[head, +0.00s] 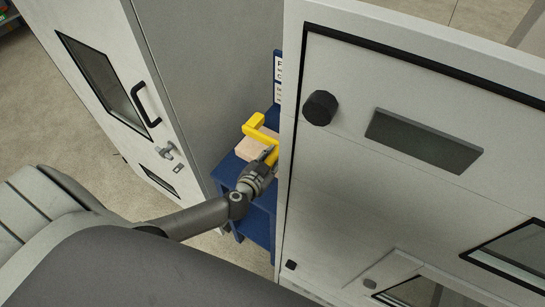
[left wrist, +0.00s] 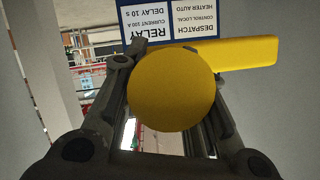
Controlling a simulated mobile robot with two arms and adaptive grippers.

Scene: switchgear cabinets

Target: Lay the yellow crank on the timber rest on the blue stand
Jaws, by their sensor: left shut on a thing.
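The yellow crank (head: 257,129) is in my left gripper (head: 269,154), which is shut on it. In the head view the crank shows just above the timber rest; whether it touches the wood I cannot tell. The pale timber rest (head: 247,150) lies on top of the blue stand (head: 228,171), in the gap between two cabinets. In the left wrist view the crank's round yellow end (left wrist: 172,90) sits between the fingers, and its arm (left wrist: 235,53) runs off to the right. The right gripper is not in view.
A grey cabinet (head: 215,75) with a handled door stands left of the stand. A large pale cabinet (head: 375,170) with a black knob (head: 320,107) stands close on the right and hides part of the stand. A label plate (head: 278,78) is behind the stand. Floor is clear at left.

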